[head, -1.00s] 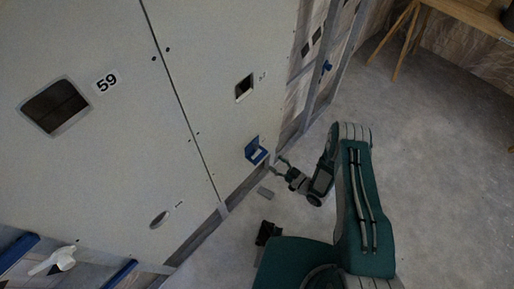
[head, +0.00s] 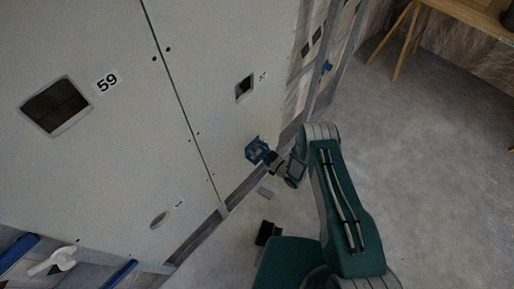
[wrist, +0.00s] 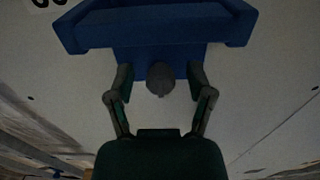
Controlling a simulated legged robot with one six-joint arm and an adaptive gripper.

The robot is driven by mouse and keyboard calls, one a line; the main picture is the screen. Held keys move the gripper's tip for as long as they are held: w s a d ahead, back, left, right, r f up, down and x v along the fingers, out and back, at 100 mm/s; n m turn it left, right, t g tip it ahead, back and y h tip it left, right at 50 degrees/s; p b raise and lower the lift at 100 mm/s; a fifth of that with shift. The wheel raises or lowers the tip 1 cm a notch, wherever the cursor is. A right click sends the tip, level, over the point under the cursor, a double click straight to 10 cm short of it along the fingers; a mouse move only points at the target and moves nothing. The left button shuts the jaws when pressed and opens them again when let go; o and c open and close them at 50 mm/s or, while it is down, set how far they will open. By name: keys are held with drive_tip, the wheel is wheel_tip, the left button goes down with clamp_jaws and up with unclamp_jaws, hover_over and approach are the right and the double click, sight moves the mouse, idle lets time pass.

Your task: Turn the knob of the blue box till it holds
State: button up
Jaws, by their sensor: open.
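The blue box (head: 254,146) is fixed low on the pale panel in the head view. In the wrist view the blue box (wrist: 158,30) fills the top middle, with a wide blue ledge. Its round grey knob (wrist: 160,78) sticks out below the ledge. My gripper (wrist: 160,85) is open, with one finger on each side of the knob and a gap on both sides. In the head view my gripper (head: 268,155) is at the box, and the knob is hidden there.
The pale panel (head: 215,70) carries a square opening (head: 244,87) above the box. A wooden table (head: 470,12) stands far right. The floor to the right is clear.

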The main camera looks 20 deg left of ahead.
clamp_jaws()
drive_tip(key=shift+m, duration=0.3)
drive_tip(key=m, duration=0.3)
drive_tip(key=shift+m, duration=0.3)
drive_tip(key=m, duration=0.4)
drive_tip(key=shift+r+m, duration=0.15)
drive_tip(key=shift+m, duration=0.15)
drive_tip(key=m, duration=0.5)
drive_tip(key=shift+m, duration=2.1)
drive_tip(key=shift+s, duration=0.1)
unclamp_jaws()
